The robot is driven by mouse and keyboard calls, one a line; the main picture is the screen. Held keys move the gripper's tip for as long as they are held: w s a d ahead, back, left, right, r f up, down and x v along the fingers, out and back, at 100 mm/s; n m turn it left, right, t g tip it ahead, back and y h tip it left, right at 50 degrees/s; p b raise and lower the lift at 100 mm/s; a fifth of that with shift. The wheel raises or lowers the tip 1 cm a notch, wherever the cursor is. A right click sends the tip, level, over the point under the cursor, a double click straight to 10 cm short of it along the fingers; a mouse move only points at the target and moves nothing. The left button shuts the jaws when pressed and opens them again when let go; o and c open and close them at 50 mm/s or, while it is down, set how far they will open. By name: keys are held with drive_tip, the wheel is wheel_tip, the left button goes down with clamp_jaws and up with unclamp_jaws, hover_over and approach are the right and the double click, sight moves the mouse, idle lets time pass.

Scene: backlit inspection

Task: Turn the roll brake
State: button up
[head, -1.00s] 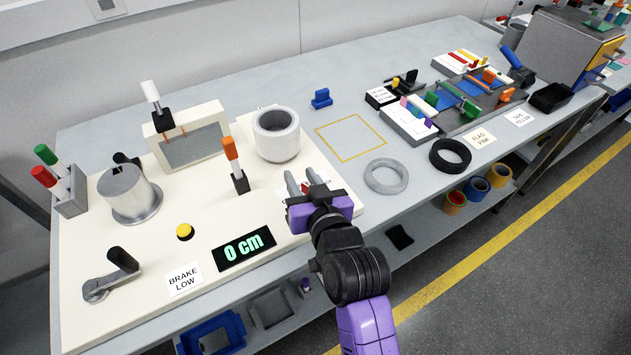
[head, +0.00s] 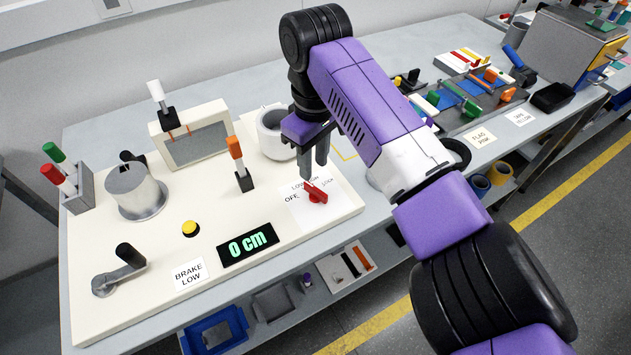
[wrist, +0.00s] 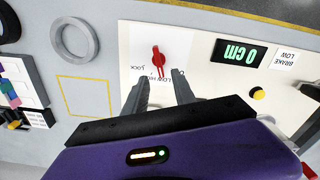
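The roll brake is a red knob (head: 317,194) on a white label plate (head: 303,210) at the right end of the cream board. The label reads OFF, LOW and other words that are partly hidden. In the wrist view the red knob (wrist: 158,61) lies just beyond the fingertips, in line with the gap between them. My gripper (head: 314,170) points down above the knob. Its two fingers are apart with nothing between them, as the wrist view (wrist: 160,77) shows. I cannot tell for sure whether a fingertip touches the knob.
A display (head: 248,244) reads 0 cm, and a card (head: 189,273) reads BRAKE LOW. A yellow button (head: 190,228), an orange-topped lever (head: 237,160), a crank (head: 120,270) and a metal roll (head: 135,192) share the board.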

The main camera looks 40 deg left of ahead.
sight(315, 188)
drive_tip(key=shift+d+r, duration=0.1)
drive_tip(key=shift+d, duration=0.1)
drive_tip(key=shift+f, duration=0.35)
wheel_tip(315, 188, down, 7)
drive_tip(key=shift+r+p, duration=0.1)
drive_tip(key=shift+p, duration=0.35)
drive_tip(key=shift+c, duration=0.2)
clamp_jaws()
